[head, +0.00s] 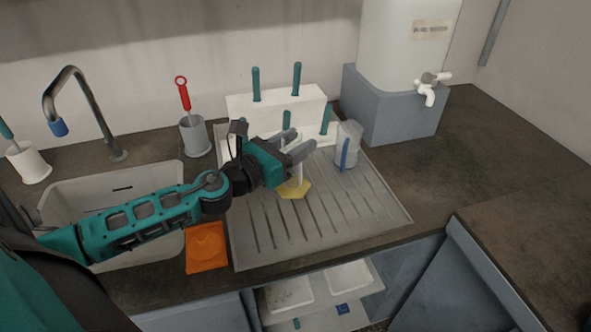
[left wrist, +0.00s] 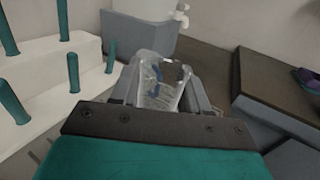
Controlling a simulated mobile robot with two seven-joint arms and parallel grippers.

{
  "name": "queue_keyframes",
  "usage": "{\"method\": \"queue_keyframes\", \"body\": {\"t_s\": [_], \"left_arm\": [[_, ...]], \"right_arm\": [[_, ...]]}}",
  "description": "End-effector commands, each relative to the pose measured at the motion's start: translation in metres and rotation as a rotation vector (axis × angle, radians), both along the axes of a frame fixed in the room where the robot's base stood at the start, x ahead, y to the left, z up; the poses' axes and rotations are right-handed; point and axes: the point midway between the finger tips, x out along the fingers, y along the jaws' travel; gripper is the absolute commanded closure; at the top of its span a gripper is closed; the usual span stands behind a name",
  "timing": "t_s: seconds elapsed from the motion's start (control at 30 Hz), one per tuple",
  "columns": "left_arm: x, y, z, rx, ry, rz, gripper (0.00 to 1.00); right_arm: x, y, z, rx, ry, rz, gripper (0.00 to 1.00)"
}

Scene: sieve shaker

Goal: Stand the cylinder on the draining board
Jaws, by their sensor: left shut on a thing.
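My left gripper (head: 297,146) is over the draining board (head: 330,213) and is shut on the clear cylinder. In the head view the cylinder's yellow six-sided foot (head: 294,188) shows below the fingers, looking roughly level over the ribbed board. I cannot tell whether the foot touches the board. Most of the cylinder's body is hidden by the gripper in the head view. In the left wrist view the clear glass (left wrist: 165,97) shows between the two fingers (left wrist: 162,88). My right gripper is not in view.
A clear beaker with a blue item (head: 347,150) stands at the board's back right. Behind is a white stepped rack with teal pegs (head: 310,100). A sink (head: 75,205) and an orange piece (head: 206,247) lie left. The board's front right is clear.

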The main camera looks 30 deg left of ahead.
Motion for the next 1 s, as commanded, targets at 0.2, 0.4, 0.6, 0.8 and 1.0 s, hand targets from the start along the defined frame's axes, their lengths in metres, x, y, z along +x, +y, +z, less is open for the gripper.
{"method": "queue_keyframes", "body": {"t_s": [0.2, 0.4, 0.6, 0.8, 1.0], "left_arm": [[0.0, 0.0, -0.03, 0.0, 0.0, 0.002, 1.0], [0.0, 0.0, -0.046, -0.001, 0.002, 0.002, 1.0], [0.0, 0.0, -0.071, -0.002, 0.001, 0.001, 1.0], [0.0, 0.0, -0.068, 0.001, 0.001, 0.001, 1.0], [0.0, 0.0, -0.073, 0.001, 0.002, 0.0, 0.54]], "right_arm": [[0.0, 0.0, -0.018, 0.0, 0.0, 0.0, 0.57], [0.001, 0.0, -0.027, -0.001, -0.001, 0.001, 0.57], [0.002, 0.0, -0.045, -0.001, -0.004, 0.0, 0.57], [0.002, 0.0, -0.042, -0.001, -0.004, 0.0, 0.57], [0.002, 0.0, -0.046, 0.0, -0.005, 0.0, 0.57]]}}
